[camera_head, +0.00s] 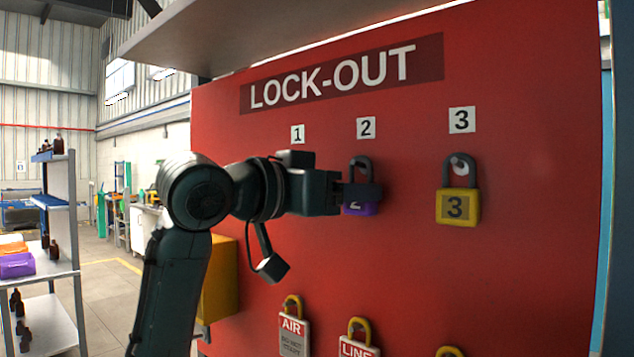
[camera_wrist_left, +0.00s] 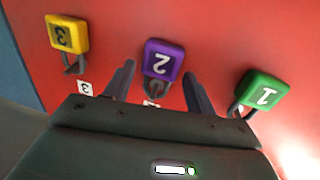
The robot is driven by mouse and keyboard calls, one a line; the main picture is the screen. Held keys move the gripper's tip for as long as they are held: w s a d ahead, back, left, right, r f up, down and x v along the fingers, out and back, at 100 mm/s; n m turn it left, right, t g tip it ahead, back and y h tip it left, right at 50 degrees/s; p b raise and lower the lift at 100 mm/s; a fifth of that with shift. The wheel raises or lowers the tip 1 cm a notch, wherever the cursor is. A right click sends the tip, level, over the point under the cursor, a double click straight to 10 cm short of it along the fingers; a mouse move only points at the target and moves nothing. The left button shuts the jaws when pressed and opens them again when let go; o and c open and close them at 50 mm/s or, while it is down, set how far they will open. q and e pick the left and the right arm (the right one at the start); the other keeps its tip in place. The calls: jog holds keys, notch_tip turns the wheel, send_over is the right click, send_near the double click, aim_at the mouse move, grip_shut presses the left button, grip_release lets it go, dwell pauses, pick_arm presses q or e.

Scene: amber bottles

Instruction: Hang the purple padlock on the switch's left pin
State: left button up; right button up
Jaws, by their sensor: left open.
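The purple padlock (camera_head: 360,209) hangs by its dark shackle under label 2 on the red lock-out board, partly covered by my left gripper (camera_head: 362,190). In the left wrist view the purple padlock (camera_wrist_left: 163,60) shows its upside-down 2 between the two fingers of my left gripper (camera_wrist_left: 159,74). The fingers are open, one to each side, with gaps to the padlock; I cannot tell how deep they reach along it. The switch and its left pin are not in view. My right gripper is not in view.
The yellow padlock (camera_head: 458,206) hangs under label 3. The green padlock (camera_wrist_left: 262,92) shows in the wrist view, hidden by my arm in the head view. Tags (camera_head: 293,330) hang below on the red board (camera_head: 540,200). A shelf overhangs above; a rack (camera_head: 62,225) stands left.

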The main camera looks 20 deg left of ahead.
pick_arm(q)
jog(key=shift+w+d, duration=0.3)
jog(key=shift+w, duration=0.1)
jog(key=c, duration=0.8)
jog(key=shift+r, duration=0.1)
jog(key=shift+r+p, duration=0.45)
jog(key=shift+p, duration=0.25)
jog(key=shift+s, duration=0.1)
